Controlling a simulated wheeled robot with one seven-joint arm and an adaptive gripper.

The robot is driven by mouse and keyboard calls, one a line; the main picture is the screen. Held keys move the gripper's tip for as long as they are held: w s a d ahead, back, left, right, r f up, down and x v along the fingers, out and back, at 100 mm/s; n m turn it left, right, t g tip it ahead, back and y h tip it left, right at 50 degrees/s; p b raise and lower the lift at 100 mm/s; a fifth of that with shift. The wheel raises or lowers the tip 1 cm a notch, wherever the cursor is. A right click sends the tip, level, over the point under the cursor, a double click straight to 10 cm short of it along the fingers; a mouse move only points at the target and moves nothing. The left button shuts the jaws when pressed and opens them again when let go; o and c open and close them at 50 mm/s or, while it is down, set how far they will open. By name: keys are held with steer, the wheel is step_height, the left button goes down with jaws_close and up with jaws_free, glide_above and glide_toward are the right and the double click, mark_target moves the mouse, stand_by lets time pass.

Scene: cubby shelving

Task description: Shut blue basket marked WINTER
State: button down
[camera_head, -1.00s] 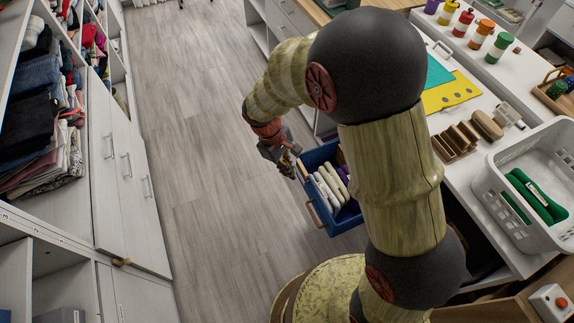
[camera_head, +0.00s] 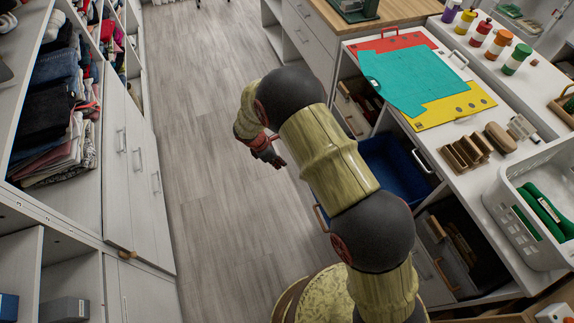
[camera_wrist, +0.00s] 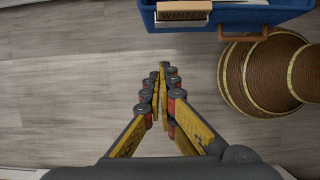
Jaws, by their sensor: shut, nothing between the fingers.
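The blue basket (camera_head: 393,165) sticks out from the cubby opening under the counter at right, so it is open. My arm hides much of it in the head view. In the wrist view the blue basket (camera_wrist: 225,14) runs along the top edge, with a brown handle (camera_wrist: 243,37) on its front. A light label (camera_wrist: 183,12) there has lettering that looks like WINTER. My gripper (camera_wrist: 164,66) is shut and empty, pointing toward the basket front but apart from it, below the label. In the head view my gripper (camera_head: 270,156) hangs over the floor, left of the basket.
Another cubby (camera_head: 450,240) with dark and brown items stands below right of the basket. The counter holds a teal mat (camera_head: 405,80) and a white basket (camera_head: 520,205). White cabinets (camera_head: 125,165) stand at left. The grey floor (camera_head: 205,150) between is clear.

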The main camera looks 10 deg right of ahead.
steer(key=w+d+f+b, duration=0.2)
steer(key=d+f+b, duration=0.2)
steer(key=d+f, duration=0.3)
steer(key=shift+f, duration=0.65)
steer(key=p, duration=0.6)
glide_above(363, 146)
steer(key=s+d, duration=0.2)
steer(key=s, duration=0.1)
steer(key=shift+a+f, duration=0.1)
steer(key=shift+f, duration=0.05)
steer(key=s+a+r+p, duration=0.1)
steer(key=a+r+p, duration=0.1)
steer(key=a+r, duration=0.5)
step_height(363, 146, up, 3)
steer(key=shift+s+a+f, duration=0.2)
steer(key=shift+s, duration=0.15)
